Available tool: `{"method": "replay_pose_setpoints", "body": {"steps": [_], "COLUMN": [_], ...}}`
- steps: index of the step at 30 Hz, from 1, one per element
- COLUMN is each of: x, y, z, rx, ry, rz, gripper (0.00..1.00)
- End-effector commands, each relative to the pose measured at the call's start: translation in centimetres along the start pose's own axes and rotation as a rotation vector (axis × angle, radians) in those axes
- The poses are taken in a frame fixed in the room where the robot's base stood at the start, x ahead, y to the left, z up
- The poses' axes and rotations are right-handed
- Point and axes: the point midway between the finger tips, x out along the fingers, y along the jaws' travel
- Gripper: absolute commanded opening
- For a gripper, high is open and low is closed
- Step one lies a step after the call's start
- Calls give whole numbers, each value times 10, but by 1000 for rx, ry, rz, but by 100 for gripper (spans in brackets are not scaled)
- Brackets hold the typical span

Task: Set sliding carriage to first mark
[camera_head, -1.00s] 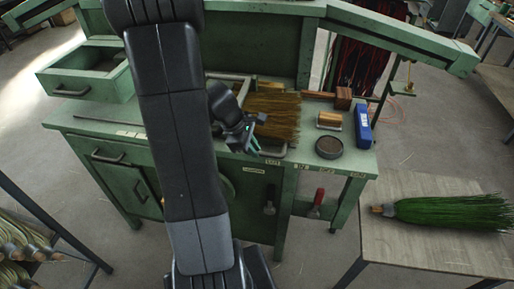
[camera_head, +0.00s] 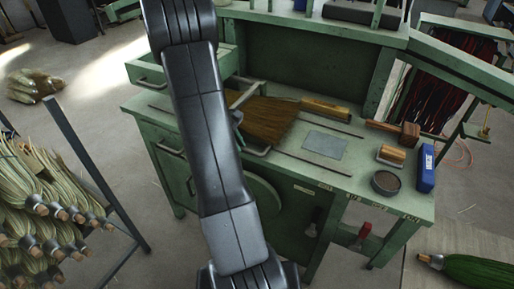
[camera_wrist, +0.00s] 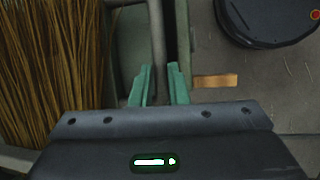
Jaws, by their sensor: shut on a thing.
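The sliding carriage (camera_head: 240,97) is a pale metal frame on the green workbench, beside a fan of brown broom bristles (camera_head: 268,120). My arm crosses in front and hides its left part. In the wrist view, my gripper (camera_wrist: 159,88) has its green fingers closed around an upright grey bar (camera_wrist: 158,40). The bristles (camera_wrist: 45,70) stand left of the fingers. A small tan label (camera_wrist: 215,81) lies just right of them.
Right of the bristles lie two dark rails and a flat grey plate (camera_head: 324,145). Further right are a wooden mallet (camera_head: 394,132), a wooden block (camera_head: 391,154), a round dark tin (camera_head: 386,183) and a blue box (camera_head: 426,168). Broom bundles (camera_head: 45,205) fill a rack at left.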

Motion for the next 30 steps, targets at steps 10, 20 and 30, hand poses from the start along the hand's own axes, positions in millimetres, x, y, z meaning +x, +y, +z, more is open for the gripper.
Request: {"method": "replay_pose_setpoints", "body": {"steps": [10,20,30], "x": [-18,-20,-20], "y": [0,0,0], "z": [-42,-47,-47], "rx": [-1,0,0], "ry": [2,-1,-1], "rz": [1,0,0], "gripper": [0,0,36]}}
